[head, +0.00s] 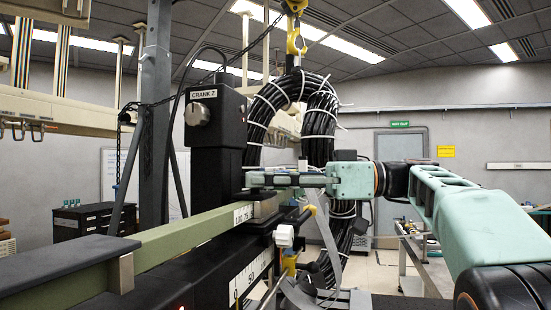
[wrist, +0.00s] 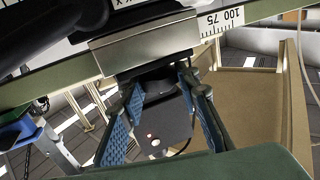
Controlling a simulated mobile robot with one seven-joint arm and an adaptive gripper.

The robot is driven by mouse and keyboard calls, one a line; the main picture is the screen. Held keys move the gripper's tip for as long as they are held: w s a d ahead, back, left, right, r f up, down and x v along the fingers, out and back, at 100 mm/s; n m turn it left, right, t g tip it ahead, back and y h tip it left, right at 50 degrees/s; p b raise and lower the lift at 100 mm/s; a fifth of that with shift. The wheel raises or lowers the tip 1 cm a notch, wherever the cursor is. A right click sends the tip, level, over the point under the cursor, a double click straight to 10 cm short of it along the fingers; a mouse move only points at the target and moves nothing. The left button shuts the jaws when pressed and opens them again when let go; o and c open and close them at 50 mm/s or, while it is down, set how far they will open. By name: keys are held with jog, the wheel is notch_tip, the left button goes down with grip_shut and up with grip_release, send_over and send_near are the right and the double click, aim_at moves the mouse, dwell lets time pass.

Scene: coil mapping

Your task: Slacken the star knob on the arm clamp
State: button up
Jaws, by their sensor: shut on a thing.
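The arm clamp shows as a bare metal block (wrist: 145,45) around the green beam in the wrist view, and in the head view (head: 266,208) at the beam's end. A dark round knob (wrist: 158,85) sits against the block, its lower part in shadow; I cannot make out star lobes. My gripper (wrist: 159,84) has its two blue-padded fingers on either side of this knob, tips closed on it. In the head view my gripper (head: 252,180) reaches in from the right, level, just above the clamp block. The knob is hidden there behind the fingers.
The green beam (head: 165,240) with a number scale runs to the left. A black column marked CRANK Z (head: 213,130) stands close left of my gripper. A black cable coil (head: 318,120) hangs from a yellow hook (head: 296,40) just behind my gripper.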

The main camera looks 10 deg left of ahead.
jog(key=shift+w+r+n+g+h+p, duration=0.1)
jog(key=shift+n+g+h+p, duration=0.35)
jog(key=shift+n+g+p, duration=0.55)
jog(key=shift+w+r+n+g+h+p, duration=0.15)
jog(key=shift+n+g+h+p, duration=0.3)
jog(key=shift+g+p, duration=0.85)
jog(key=shift+w+r+n+g+h+p, duration=0.1)
jog(key=shift+n+g+h+p, duration=0.3)
jog(key=shift+n+g+p, duration=0.8)
jog(key=shift+m+p, duration=0.25)
jog(key=shift+p, duration=0.55)
jog(key=n+g+h+p, duration=0.1)
jog(key=p, duration=0.2)
jog(key=shift+a+f+h, duration=0.1)
jog(key=shift+a+h, duration=0.05)
jog(key=shift+h, duration=0.15)
jog(key=shift+f+n+g+h+p, duration=0.3)
jog(key=shift+n+g+p, duration=0.1)
jog(key=shift+g+p, duration=0.15)
jog(key=o, duration=1.2)
jog(key=shift+a, duration=0.1)
jog(key=shift+f+m+t+y+b, duration=0.15)
jog(key=shift+m+t+y+b, duration=0.55)
jog(key=shift+b, duration=1.05)
